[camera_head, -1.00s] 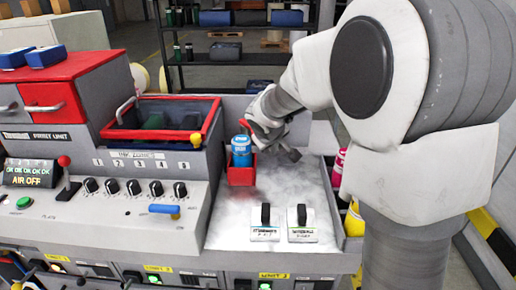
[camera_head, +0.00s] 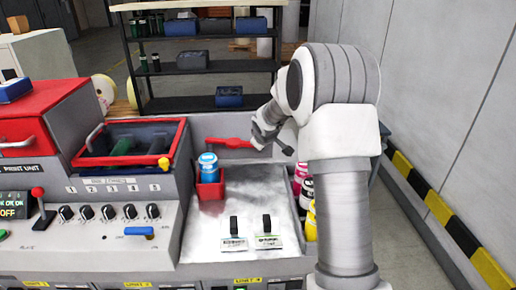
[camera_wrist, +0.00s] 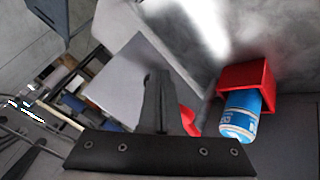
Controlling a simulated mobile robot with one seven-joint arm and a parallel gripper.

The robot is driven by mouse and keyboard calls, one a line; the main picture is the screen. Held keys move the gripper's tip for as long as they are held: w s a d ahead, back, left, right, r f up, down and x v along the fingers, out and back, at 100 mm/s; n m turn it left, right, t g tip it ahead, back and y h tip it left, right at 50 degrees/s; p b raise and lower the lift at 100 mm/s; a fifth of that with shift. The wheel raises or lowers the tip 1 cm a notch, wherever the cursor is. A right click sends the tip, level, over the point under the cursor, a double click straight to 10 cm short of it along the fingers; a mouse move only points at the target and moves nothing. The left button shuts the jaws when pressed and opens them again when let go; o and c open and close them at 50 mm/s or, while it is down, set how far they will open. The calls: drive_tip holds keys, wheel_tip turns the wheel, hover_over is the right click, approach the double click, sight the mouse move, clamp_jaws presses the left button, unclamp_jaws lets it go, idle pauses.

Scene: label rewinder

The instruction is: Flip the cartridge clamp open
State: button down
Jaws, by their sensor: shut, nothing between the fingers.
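A blue cartridge (camera_head: 208,167) with a pale label stands in a red holder (camera_head: 210,190) at the left back of the metal tray. A red clamp bar (camera_head: 232,143) lies roughly level behind and right of the cartridge, apart from its top; its right end is hidden by my gripper. My gripper (camera_head: 288,150) is shut and empty, right of the bar. In the wrist view, the shut fingers (camera_wrist: 158,85) stand beside a red curved piece (camera_wrist: 188,121), partly hidden by them. The cartridge (camera_wrist: 240,118) and holder (camera_wrist: 248,82) show at right there. I cannot tell whether fingers touch the bar.
Two black-handled switches (camera_head: 234,229) (camera_head: 267,226) stand at the tray's front. Pink and yellow bottles (camera_head: 306,195) sit right of the tray, close to my arm. A raised red-rimmed bin (camera_head: 172,145) stands left. The tray's middle is clear.

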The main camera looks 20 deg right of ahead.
drive_tip(key=shift+w+d+r, duration=0.1)
drive_tip(key=shift+w+d, duration=0.15)
drive_tip(key=shift+w, duration=0.1)
